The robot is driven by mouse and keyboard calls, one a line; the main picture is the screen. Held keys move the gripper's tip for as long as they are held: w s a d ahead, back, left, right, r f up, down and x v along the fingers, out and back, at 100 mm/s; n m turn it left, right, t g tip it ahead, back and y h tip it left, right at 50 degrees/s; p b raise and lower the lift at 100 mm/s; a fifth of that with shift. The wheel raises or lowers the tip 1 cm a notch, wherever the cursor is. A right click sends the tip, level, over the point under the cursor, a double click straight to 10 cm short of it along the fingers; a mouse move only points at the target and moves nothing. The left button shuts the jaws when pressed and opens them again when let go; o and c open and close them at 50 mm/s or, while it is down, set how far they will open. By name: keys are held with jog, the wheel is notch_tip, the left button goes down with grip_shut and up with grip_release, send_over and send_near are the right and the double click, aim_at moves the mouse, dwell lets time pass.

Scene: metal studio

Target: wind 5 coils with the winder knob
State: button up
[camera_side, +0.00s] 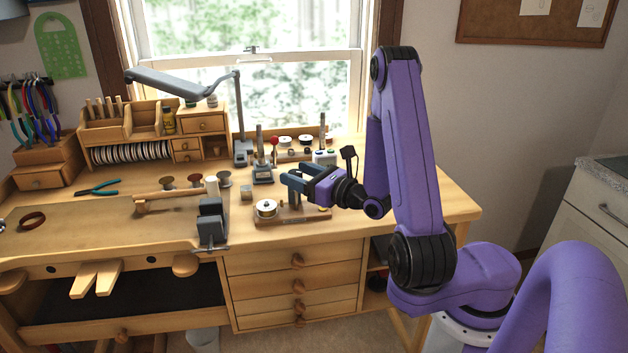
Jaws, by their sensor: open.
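The winder has a wooden base (305,217) on the bench, right of the middle. A pale, gold-rimmed spool (265,209) sits at the base's left end. My gripper (291,179) is open, with its dark fingers pointing left above the base. The fingers cover part of the winder behind and below them. I cannot make out the winder knob or whether a finger touches it. I see no wound coils clearly at this size.
A dark vise (211,222) stands left of the winder at the bench front. Small tools, including a red-knobbed one (274,142), stand behind. A lamp (240,118) rises at the back. The bench's right end (440,208) is clear.

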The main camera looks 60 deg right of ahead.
aim_at(301, 175)
jog(key=shift+s+a, duration=0.1)
jog(key=shift+s, duration=1.9)
jog(key=shift+r, duration=0.1)
